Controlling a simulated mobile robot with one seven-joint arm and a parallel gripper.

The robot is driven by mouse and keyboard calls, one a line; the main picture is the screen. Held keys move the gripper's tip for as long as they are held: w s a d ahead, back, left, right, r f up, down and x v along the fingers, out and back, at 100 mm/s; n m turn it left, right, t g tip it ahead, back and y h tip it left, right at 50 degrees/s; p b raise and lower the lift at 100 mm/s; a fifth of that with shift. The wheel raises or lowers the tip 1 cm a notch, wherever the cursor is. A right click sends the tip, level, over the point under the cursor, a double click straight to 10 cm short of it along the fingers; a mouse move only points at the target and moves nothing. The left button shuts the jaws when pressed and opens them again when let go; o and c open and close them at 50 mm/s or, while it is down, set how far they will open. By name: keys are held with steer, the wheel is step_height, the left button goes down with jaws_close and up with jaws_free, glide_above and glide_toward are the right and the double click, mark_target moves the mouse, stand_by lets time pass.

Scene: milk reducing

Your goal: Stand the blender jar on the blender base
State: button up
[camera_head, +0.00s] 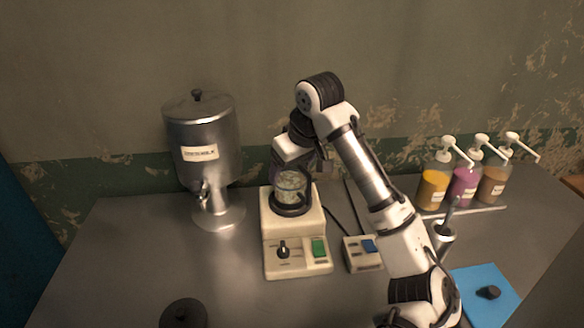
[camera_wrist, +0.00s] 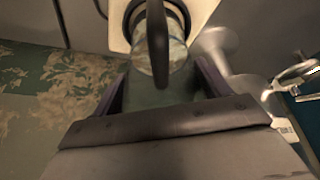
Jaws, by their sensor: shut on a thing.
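The blender base (camera_head: 297,258) is a cream block with a black knob and a green switch, standing on the counter. The blender jar (camera_head: 291,186) is clear, with a black handle and pale contents low inside. It stands about upright over the round black seat of the base; I cannot tell whether it is fully seated. My gripper (camera_head: 302,162) is shut on the jar's upper part from behind. In the wrist view the jar (camera_wrist: 179,53) lies between my two fingers, its handle pointing away. The gripper partly hides the jar's top.
A steel dispenser (camera_head: 204,140) stands left of the base. A small box with a blue switch (camera_head: 362,252) sits close on its right. Pump bottles (camera_head: 464,185) stand back right. A black lid (camera_head: 183,314) lies front left; a blue mat (camera_head: 477,278) lies front right.

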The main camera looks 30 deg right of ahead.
steer(key=shift+f, duration=0.35)
steer(key=o, duration=1.3)
steer(key=shift+f, duration=0.15)
steer(key=b+v, duration=0.1)
steer(key=v, duration=1.1)
